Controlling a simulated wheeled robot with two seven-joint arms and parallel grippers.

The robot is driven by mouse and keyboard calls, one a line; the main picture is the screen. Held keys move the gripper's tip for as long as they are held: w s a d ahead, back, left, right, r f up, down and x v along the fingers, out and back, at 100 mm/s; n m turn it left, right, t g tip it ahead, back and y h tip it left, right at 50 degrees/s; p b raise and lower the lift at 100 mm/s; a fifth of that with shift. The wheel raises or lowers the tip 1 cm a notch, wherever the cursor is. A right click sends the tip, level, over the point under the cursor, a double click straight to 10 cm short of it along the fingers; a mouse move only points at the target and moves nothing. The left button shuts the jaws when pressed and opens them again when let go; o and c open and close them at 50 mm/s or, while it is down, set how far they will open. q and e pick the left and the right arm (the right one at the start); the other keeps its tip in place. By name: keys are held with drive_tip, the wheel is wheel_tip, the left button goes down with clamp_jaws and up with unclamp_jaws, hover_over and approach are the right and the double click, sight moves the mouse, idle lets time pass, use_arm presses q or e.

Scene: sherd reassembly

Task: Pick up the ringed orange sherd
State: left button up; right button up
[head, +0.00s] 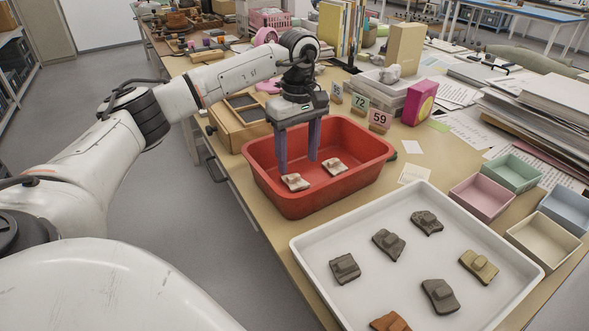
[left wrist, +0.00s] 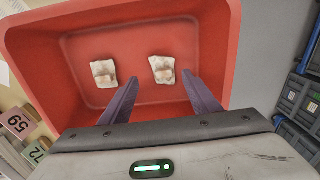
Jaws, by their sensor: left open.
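My left gripper (head: 298,166) is open and empty, fingers pointing down into the red tub (head: 337,186). Two pale cream sherds lie on the tub floor: one (head: 295,182) close to the fingertips, the other (head: 334,166) to its right. In the left wrist view the gripper (left wrist: 160,83) has both fingers apart, with the two pale sherds (left wrist: 104,73) (left wrist: 163,69) beyond the tips. An orange sherd (head: 390,322) lies in the white tray (head: 312,262), partly cut off by the bottom picture edge. I cannot make out a ring on it. My right gripper is not in view.
The white tray also holds several grey sherds (head: 389,243) and a tan sherd (head: 479,266), spaced apart. Small pastel boxes (head: 481,198) stand to its right. Number cards (head: 379,119) and a pink box (head: 419,103) stand behind the tub; a wooden box (head: 235,122) stands left.

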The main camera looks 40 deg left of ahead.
sight(294, 177)
use_arm(q)
drive_tip(key=f, duration=0.5)
drive_tip(key=shift+s+a+f+b, duration=0.15)
drive_tip(key=shift+s+a+b, duration=0.1)
drive_tip(key=shift+s+b, duration=0.1)
drive_tip(key=c, duration=1.1)
